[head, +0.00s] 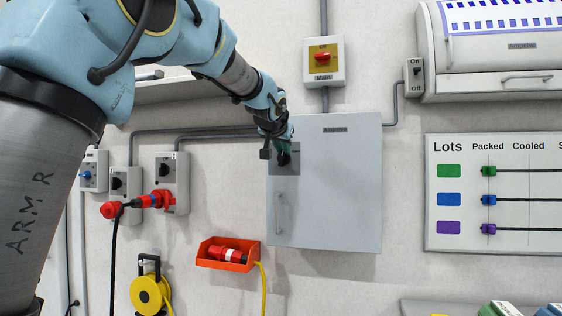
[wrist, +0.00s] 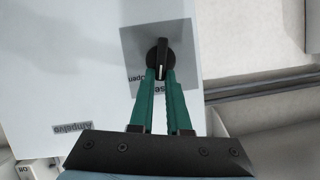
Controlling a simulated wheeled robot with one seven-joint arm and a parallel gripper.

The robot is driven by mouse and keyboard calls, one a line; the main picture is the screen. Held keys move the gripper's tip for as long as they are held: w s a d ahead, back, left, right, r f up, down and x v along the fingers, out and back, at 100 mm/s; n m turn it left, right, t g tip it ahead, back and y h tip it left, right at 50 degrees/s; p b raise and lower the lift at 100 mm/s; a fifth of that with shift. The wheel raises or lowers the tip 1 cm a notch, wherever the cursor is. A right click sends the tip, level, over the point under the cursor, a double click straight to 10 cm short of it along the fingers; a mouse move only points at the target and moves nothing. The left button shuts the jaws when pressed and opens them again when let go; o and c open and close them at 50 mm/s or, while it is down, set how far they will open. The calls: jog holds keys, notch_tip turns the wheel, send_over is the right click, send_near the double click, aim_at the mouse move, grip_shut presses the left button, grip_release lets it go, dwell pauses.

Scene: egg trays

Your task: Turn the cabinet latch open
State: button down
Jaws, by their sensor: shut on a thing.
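The grey cabinet (head: 335,190) hangs on the wall in the head view, and its door looks shut. The black latch knob (wrist: 161,50) sits on a square grey plate (wrist: 185,35) on the door. It also shows small in the head view (head: 284,160). My gripper (wrist: 161,75) has its green fingers shut on the latch knob. In the wrist view the knob's white mark lies between the fingertips, towards a partly hidden word. The word "Open" shows to the left of the fingers. In the head view my gripper (head: 283,148) covers part of the plate.
The cabinet's door handle (head: 281,213) is below the latch. A red main switch (head: 322,58) is above the cabinet. An orange bin (head: 228,255) and switch boxes with a red plug (head: 160,199) are to the left. A lots board (head: 495,240) is to the right.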

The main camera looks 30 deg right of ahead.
aim_at(288, 158)
jog(key=m+b, duration=0.1)
jog(key=b, duration=0.2)
jog(key=f+m+t+b, duration=0.1)
jog(key=b, duration=0.2)
jog(key=shift+s+d+f+m+y, duration=0.1)
jog(key=shift+s+d+m+y, duration=0.2)
jog(key=shift+d+y, duration=0.1)
jog(key=m+b, duration=0.1)
jog(key=t+b, duration=0.1)
jog(key=b, duration=0.1)
jog(key=m+t+y+b, duration=0.1)
jog(key=b, duration=0.1)
jog(key=shift+s+d+f+m, duration=0.2)
jog(key=shift+s+f+m, duration=0.05)
jog(key=shift+m, duration=0.05)
jog(key=m+b, duration=0.1)
jog(key=b, duration=0.1)
jog(key=f+m+t+b, duration=0.1)
jog(key=m+b, duration=0.1)
jog(key=b, duration=0.1)
jog(key=shift+s+d+t, duration=0.15)
jog(key=shift+d+t, duration=0.05)
jog(key=shift+t, duration=0.1)
jog(key=m+t+b, duration=0.1)
jog(key=m+b, duration=0.2)
jog(key=b, duration=0.1)
jog(key=shift+f+t, duration=0.15)
jog(key=shift+t, duration=0.15)
jog(key=shift+m, duration=0.3)
